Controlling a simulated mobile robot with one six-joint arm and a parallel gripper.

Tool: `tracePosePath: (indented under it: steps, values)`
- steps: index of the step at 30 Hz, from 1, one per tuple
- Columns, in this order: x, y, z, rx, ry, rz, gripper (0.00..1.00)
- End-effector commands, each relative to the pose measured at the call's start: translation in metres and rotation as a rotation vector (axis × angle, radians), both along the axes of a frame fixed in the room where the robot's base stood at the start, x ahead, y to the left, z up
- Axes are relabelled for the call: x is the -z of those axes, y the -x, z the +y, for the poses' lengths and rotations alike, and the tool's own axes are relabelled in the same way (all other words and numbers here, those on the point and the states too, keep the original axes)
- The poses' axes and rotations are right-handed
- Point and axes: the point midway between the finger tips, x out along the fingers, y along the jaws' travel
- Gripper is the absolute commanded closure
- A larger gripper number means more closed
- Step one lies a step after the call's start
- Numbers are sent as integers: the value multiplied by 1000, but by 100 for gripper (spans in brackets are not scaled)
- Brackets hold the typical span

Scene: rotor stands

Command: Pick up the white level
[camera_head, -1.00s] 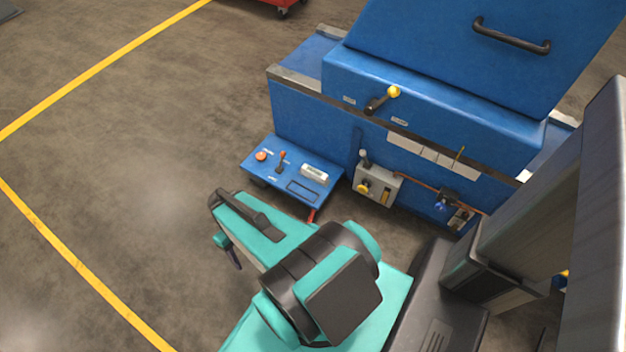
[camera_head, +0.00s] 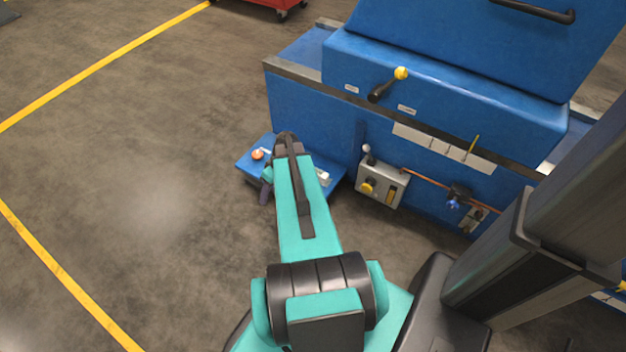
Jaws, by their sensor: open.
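The white level (camera_head: 323,178), a small pale block, lies on the blue shelf (camera_head: 333,191) at the front of the blue machine. My arm hides part of the shelf and comes close to the level's left side in this view. My gripper (camera_head: 264,194) is a small dark shape at the left of the arm's far end, in front of the shelf's left part. It is open, with nothing seen in it; its fingers are small and hard to make out. It is left of the level and apart from it.
An orange button (camera_head: 257,154) sits at the shelf's left end. A grey control box (camera_head: 382,184) with a yellow knob is on the machine's front, right of the shelf. Open floor lies to the left.

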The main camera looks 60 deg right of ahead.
Motion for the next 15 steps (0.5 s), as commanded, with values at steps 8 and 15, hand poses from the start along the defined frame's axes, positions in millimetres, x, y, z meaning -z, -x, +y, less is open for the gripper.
tracePosePath:
  steps: [8, 15]
  values:
    - [5, 22, -95, 25, 70, -133, 52]
    - [0, 57, -173, 39, 156, -232, 52]
